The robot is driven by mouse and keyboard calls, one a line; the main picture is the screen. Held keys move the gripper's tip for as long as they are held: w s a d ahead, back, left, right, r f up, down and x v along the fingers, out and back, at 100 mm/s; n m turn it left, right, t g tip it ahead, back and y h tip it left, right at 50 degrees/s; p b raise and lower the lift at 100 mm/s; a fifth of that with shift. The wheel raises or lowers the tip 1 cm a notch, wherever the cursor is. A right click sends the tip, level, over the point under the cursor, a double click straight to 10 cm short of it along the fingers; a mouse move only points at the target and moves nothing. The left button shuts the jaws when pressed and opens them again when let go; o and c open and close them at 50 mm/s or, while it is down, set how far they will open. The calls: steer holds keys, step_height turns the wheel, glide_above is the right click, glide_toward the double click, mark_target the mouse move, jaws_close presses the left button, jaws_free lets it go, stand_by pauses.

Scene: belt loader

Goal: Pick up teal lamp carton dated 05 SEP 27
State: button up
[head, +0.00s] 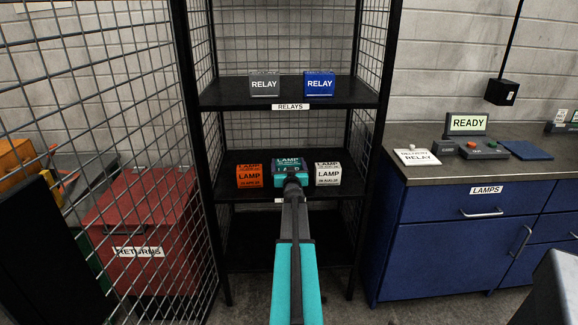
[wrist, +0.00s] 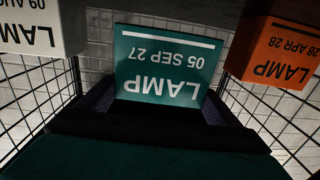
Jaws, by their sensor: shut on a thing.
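The teal lamp carton (wrist: 165,65) fills the middle of the wrist view, its label upside down and reading LAMP 05 SEP 27. In the head view the teal carton (head: 288,163) is at the middle of the lower shelf, partly hidden behind my gripper (head: 293,183). My gripper is shut on this carton; the dark jaws show at its lower sides in the wrist view (wrist: 160,112). Whether the carton touches the shelf cannot be told.
An orange lamp carton (head: 249,176) stands left of the teal one and a white lamp carton (head: 328,174) right, both close. The upper shelf (head: 220,97) holds two relay cartons above. Mesh walls flank the rack. A blue counter (head: 450,220) stands right, a red returns bin (head: 140,230) left.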

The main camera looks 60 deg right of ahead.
steer(key=s+a+r+b, duration=0.1)
steer(key=s+a, duration=0.4)
steer(key=a, duration=0.8)
steer(key=shift+r+b, duration=0.15)
steer(key=shift+b, duration=0.65)
